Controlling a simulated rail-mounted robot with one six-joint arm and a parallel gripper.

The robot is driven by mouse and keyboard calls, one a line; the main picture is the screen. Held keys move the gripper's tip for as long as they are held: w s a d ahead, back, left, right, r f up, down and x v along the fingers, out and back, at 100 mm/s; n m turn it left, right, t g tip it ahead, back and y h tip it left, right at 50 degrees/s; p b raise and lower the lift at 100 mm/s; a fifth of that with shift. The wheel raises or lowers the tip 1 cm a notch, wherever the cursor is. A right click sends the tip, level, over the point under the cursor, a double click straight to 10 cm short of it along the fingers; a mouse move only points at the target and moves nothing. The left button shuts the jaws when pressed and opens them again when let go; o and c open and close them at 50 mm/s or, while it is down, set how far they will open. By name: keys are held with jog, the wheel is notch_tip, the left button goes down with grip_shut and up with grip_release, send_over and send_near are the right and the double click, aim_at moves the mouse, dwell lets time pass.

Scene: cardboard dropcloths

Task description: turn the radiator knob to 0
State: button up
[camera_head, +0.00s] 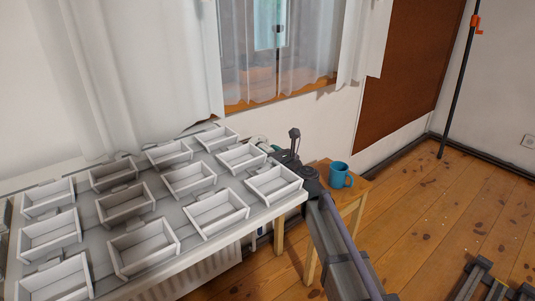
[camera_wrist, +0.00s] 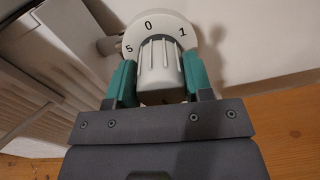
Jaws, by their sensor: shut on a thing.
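The white ribbed radiator knob (camera_wrist: 158,66) is in the middle of the wrist view. Behind it is a round white dial (camera_wrist: 164,24) with a 0 at the top, a 5 to the left and a 1 to the right. I cannot make out a pointer mark on the knob. My gripper (camera_wrist: 160,72) is shut on the knob, with one green finger pressed to each side.
White ribbed radiator panels (camera_wrist: 40,75) stand left of the knob. In the head view a table (camera_head: 178,218) with several white open boxes is at the left. A blue mug (camera_head: 339,174) stands on a small wooden stool (camera_head: 357,187) near my arm. Floor at the right is mostly clear.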

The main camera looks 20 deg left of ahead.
jog(key=n, duration=0.4)
jog(key=shift+n, duration=0.3)
jog(key=n, duration=0.4)
jog(key=shift+s+n, duration=0.1)
jog(key=shift+n, duration=0.2)
jog(key=n, duration=0.4)
jog(key=shift+f+n+b, duration=0.1)
jog(key=shift+n+b, duration=0.2)
jog(key=shift+b, duration=0.05)
jog(key=n, duration=0.4)
jog(key=shift+f+n+y, duration=0.1)
jog(key=shift+n+y, duration=0.2)
jog(key=n, duration=0.4)
jog(key=shift+n, duration=0.3)
jog(key=n, duration=0.4)
jog(key=shift+n+g, duration=0.4)
jog(key=n, duration=0.4)
jog(key=shift+f, duration=0.1)
jog(key=shift+n, duration=2.1)
